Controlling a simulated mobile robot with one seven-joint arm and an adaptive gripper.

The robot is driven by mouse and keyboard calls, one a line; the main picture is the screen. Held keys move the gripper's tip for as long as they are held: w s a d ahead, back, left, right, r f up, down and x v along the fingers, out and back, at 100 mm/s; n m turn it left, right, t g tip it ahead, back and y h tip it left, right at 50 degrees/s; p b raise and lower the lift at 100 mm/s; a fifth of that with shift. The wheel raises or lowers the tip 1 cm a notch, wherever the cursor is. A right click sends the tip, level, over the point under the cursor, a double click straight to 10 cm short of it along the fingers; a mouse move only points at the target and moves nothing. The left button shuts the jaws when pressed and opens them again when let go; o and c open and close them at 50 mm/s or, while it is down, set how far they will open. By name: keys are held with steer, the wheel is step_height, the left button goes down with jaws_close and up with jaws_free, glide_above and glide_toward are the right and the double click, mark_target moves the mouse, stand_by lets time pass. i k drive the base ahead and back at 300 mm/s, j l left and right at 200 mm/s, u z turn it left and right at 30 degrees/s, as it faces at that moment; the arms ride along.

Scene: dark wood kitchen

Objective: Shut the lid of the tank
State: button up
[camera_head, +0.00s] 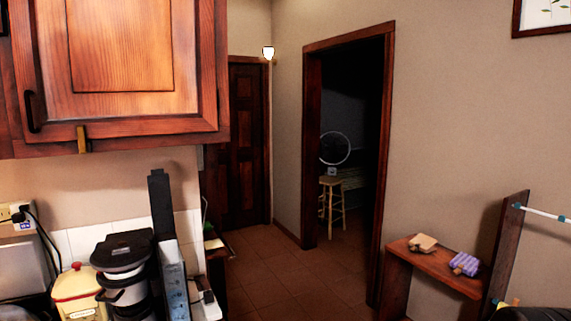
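I cannot pick out a tank with certainty. My gripper is not in view. A dark rounded shape fills the bottom right corner, and I cannot tell what it is.
A wooden wall cabinet (120,65) hangs over the counter. A tall dark upright piece (160,205) stands beside the canister. A low wooden shelf (440,268) holds small items at right. Open tiled floor (285,270) leads to a dark doorway with a stool (331,205).

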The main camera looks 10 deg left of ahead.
mark_target(159, 193)
steer(key=i+l+z, duration=0.1)
steer(key=i, duration=0.35)
steer(key=i+l+z, duration=0.1)
steer(key=i, duration=0.35)
steer(key=i+u, duration=0.2)
steer(key=u, duration=0.15)
steer(key=i+l+u, duration=0.1)
steer(key=u, duration=0.25)
steer(key=i+l+u, duration=0.15)
steer(key=u, duration=0.25)
steer(key=i+u, duration=0.15)
steer(key=u, duration=0.2)
steer(key=i+l+u, duration=0.1)
steer(key=u, duration=0.3)
steer(key=i+l+u, duration=0.15)
steer(key=u, duration=0.2)
steer(key=i, duration=0.1)
